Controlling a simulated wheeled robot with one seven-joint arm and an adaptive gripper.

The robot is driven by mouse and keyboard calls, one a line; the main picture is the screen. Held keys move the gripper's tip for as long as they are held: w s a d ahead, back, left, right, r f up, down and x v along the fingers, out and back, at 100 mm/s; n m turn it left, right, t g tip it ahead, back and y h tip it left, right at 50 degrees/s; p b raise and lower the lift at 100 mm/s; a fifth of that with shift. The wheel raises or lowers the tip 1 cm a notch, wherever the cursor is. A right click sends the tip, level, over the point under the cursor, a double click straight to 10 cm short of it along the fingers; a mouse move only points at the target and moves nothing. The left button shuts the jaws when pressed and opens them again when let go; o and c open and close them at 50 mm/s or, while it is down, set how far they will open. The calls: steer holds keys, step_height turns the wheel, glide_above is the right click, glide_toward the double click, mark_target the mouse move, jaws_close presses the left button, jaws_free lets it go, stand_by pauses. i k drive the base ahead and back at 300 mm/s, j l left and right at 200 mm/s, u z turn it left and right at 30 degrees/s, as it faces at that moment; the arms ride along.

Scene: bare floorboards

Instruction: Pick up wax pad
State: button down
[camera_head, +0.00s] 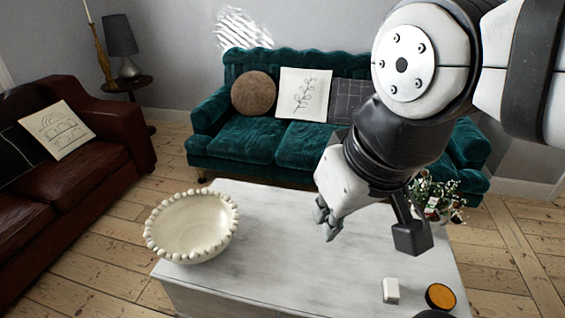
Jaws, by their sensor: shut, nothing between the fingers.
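A round orange pad with a dark rim (441,297), which looks like the wax pad, lies near the front right of the whitewashed table (300,255). My gripper (328,225) is above the middle of the table, up and left of the pad and well apart from it. Its grey fingers point down, look shut and hold nothing. A small white block (391,290) lies just left of the pad; it touches nothing that I can see.
A cream bowl with a beaded rim (192,228) stands at the table's left end. A potted plant (437,198) is at the back right, partly behind my arm. A teal sofa (270,140) stands behind and a brown leather sofa (75,180) left. The table's middle is clear.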

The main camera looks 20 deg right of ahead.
mark_target(391, 295)
steer(key=z, duration=1.2)
